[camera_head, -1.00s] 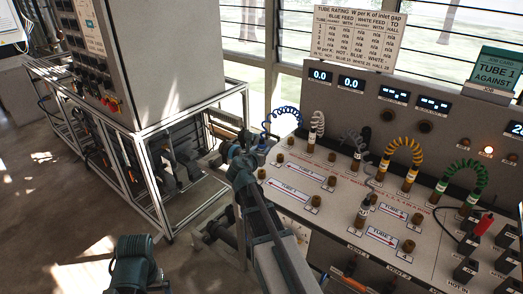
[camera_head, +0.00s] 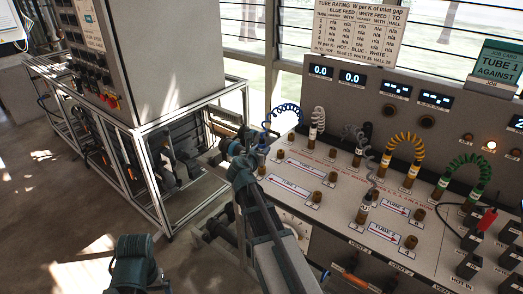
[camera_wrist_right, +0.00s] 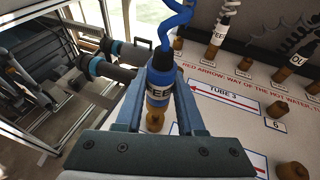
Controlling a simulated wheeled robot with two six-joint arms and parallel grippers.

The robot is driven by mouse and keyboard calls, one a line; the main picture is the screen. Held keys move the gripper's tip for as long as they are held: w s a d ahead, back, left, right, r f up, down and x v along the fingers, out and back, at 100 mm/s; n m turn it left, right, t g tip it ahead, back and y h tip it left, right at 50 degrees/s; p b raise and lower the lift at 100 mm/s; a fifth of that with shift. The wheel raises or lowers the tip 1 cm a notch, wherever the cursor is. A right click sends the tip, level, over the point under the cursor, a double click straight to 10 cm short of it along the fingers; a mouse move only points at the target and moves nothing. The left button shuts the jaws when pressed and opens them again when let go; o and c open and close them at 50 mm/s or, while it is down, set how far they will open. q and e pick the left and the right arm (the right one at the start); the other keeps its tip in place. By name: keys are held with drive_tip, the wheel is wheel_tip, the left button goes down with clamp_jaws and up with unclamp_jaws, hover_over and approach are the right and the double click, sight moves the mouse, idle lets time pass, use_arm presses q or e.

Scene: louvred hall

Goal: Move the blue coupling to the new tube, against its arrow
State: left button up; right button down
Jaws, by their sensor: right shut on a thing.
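The blue coupling (camera_wrist_right: 159,80), with a white label band, stands between the fingers of my right gripper (camera_wrist_right: 160,108) in the right wrist view. The fingers are shut on it. A brass part (camera_wrist_right: 155,120) shows right below it; I cannot tell whether it is seated on a fitting. In the head view the coupling and right gripper (camera_head: 255,150) are at the bench's left edge, under a blue coiled hose (camera_head: 283,107). The job card (camera_head: 497,66) reads TUBE 1, AGAINST. A TUBE 3 label (camera_wrist_right: 222,92) has a red arrow pointing left.
The bench panel carries several brass fittings and red-arrow labels (camera_head: 289,187). White, yellow (camera_head: 406,139) and green (camera_head: 470,166) coiled hoses stand along its back and right. A framed cabinet (camera_head: 170,150) stands left of the bench.

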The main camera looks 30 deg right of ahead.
sight(260, 148)
drive_tip(key=shift+f+b, duration=0.3)
drive_tip(key=shift+f, duration=0.05)
idle(0.3)
drive_tip(key=shift+f+b, duration=1.25)
drive_tip(key=shift+f, duration=0.05)
drive_tip(key=shift+r, duration=0.1)
drive_tip(key=shift+c, duration=2.2)
unclamp_jaws()
drive_tip(key=s+a+r+p, duration=0.1)
drive_tip(key=r+p, duration=0.1)
drive_tip(key=s+a+r+p, duration=0.1)
drive_tip(key=r+p, duration=0.1)
drive_tip(key=a+r+p, duration=0.1)
drive_tip(key=p, duration=0.1)
drive_tip(key=shift+s+r, duration=0.4)
drive_tip(key=shift+f, duration=0.1)
